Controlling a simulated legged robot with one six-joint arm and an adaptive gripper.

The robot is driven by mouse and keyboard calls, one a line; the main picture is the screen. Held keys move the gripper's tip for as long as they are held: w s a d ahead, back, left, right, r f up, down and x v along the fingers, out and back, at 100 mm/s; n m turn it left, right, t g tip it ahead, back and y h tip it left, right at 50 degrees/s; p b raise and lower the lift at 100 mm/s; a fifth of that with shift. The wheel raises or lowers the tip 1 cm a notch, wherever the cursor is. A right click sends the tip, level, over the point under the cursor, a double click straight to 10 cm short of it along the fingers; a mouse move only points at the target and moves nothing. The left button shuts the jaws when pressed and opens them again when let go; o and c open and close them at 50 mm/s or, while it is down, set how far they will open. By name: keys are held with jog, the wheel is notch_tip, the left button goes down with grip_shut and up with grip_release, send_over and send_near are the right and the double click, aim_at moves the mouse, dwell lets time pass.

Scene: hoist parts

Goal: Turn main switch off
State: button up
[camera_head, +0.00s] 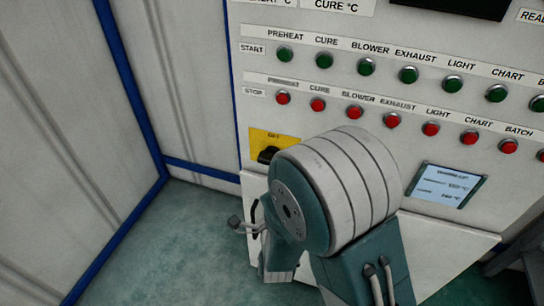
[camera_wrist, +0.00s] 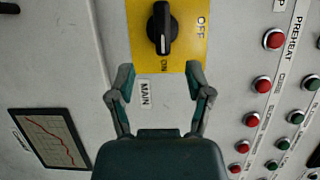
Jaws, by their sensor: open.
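The main switch is a black rotary knob (camera_wrist: 161,28) on a yellow plate (camera_wrist: 190,50), beside a MAIN label (camera_wrist: 145,94) on the panel. In the wrist view its handle lies lengthwise toward the ON mark at the plate's lower edge; the OFF mark is to its right. My gripper (camera_wrist: 160,74) is open and empty, its fingertips at the plate's lower edge in the picture, short of the knob.
Red stop buttons (camera_head: 354,112) and green start buttons (camera_head: 366,67) run in rows above and right of the switch. A small screen (camera_head: 446,186) is on the panel at right. A chart display (camera_wrist: 49,138) is at lower left in the wrist view. Open floor (camera_head: 165,250) lies left.

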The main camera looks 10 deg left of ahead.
jog(key=x, duration=0.9)
jog(key=shift+w+a+f, duration=0.1)
jog(key=shift+w+a, duration=0.1)
jog(key=shift+a, duration=0.1)
jog(key=shift+w+a, duration=0.1)
jog(key=shift+w, duration=0.4)
jog(key=shift+d, duration=0.55)
jog(key=shift+a, duration=0.2)
grip_shut()
jog(key=shift+a, duration=0.1)
